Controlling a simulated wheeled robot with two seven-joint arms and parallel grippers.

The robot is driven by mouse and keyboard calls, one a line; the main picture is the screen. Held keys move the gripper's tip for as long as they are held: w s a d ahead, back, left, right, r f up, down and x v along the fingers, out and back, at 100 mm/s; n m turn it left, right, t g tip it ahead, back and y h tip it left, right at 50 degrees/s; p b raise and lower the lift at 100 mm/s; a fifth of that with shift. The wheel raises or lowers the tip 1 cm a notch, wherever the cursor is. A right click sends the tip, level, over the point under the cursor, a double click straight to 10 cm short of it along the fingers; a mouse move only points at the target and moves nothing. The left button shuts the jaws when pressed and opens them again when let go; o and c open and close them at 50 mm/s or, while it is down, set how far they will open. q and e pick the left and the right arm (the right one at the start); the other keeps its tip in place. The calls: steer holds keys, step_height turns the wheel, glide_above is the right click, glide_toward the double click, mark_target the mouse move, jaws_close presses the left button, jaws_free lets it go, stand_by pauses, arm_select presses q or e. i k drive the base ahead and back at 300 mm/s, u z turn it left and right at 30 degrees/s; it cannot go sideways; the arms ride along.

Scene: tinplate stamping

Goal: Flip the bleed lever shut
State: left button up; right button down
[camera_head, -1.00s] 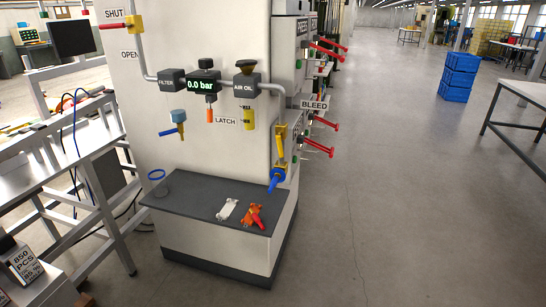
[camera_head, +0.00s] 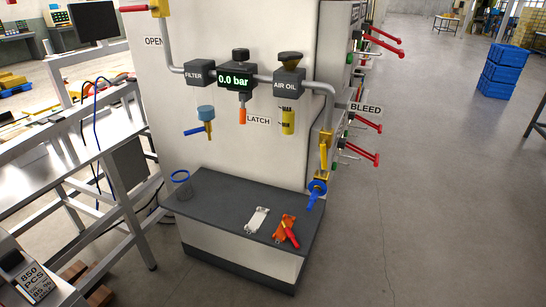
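The bleed valve (camera_head: 327,138) is a brass-coloured body at the lower end of the grey pipe on the right corner of the white machine cabinet. Its yellow lever (camera_head: 323,156) points downward, roughly along the pipe. A blue fitting (camera_head: 317,188) hangs below it, near the right end of the dark shelf. The white BLEED label (camera_head: 365,108) is to the right of the pipe. The gauge (camera_head: 234,81) reads 0.0 bar. Neither of my grippers is in view.
A dark shelf (camera_head: 225,196) juts out under the valve, bearing a clear cup with a blue rim (camera_head: 181,182), a white part (camera_head: 256,220) and an orange-red clamp (camera_head: 285,231). Red levers (camera_head: 367,153) stick out at right.

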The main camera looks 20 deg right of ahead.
mark_target(324, 164)
steer(key=z, duration=0.25)
steer(key=i, duration=0.9)
steer(key=z, duration=0.75)
